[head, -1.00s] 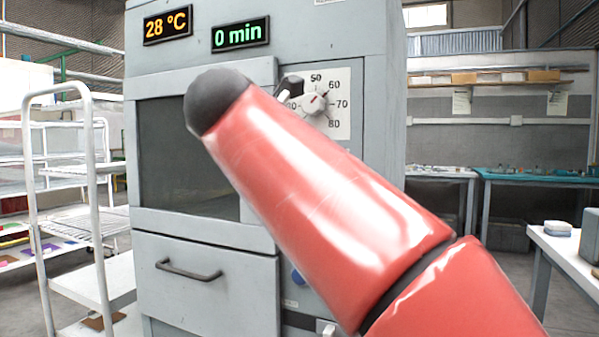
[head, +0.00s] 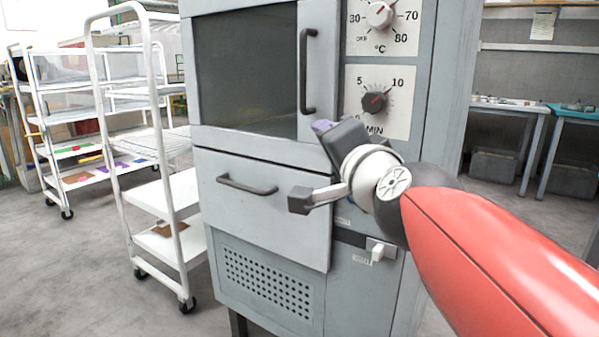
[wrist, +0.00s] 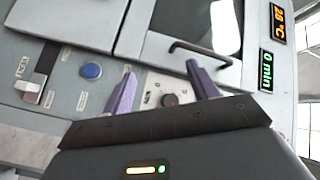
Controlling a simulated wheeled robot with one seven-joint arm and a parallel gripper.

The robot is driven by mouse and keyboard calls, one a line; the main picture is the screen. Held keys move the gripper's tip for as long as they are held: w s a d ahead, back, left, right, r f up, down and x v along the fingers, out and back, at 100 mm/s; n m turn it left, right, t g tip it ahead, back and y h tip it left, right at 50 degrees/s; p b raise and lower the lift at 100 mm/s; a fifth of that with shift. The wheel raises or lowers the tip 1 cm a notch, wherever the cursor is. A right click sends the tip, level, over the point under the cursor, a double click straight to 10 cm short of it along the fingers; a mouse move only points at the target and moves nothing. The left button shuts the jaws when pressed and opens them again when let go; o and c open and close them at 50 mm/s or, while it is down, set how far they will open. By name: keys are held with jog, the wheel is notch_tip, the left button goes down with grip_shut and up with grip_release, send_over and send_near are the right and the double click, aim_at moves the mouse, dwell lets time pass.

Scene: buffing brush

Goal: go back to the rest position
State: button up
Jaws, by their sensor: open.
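My gripper (wrist: 162,90) is open, with its two purple fingers spread apart and nothing between them. In the head view my wrist and gripper body (head: 345,150) are in front of the grey oven cabinet (head: 270,160), and only a bit of purple finger shows. The gripper points toward the cabinet front. The wrist view shows the dark timer knob (wrist: 170,100) in the background between the fingers. Whether the gripper touches the cabinet cannot be told.
The cabinet has a door handle (head: 308,72), a drawer handle (head: 246,185), a white switch (head: 380,250) and a temperature knob (head: 380,14). A white wheeled rack (head: 165,215) stands close at the left. Tables (head: 505,106) stand at the back right. Floor is open at the lower left.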

jog(key=s+d+f+n+g+h, duration=0.1)
jog(key=s+d+f+n+g, duration=0.2)
jog(key=s+f, duration=0.3)
jog(key=s+d+f+n+g+h, duration=0.1)
jog(key=s+d+f+n+g, duration=0.2)
jog(key=f, duration=1)
jog(key=s+d+f+n+g+h, duration=0.2)
jog(key=s+d+f+n+g, duration=0.1)
jog(key=s+f, duration=0.5)
notch_tip(320, 180, down, 3)
jog(key=shift+s+d+r+g, duration=0.15)
jog(key=shift+s+d+g, duration=0.15)
jog(key=shift+d+g, duration=0.65)
jog(key=shift+a+g, duration=0.25)
jog(key=shift+a, duration=0.1)
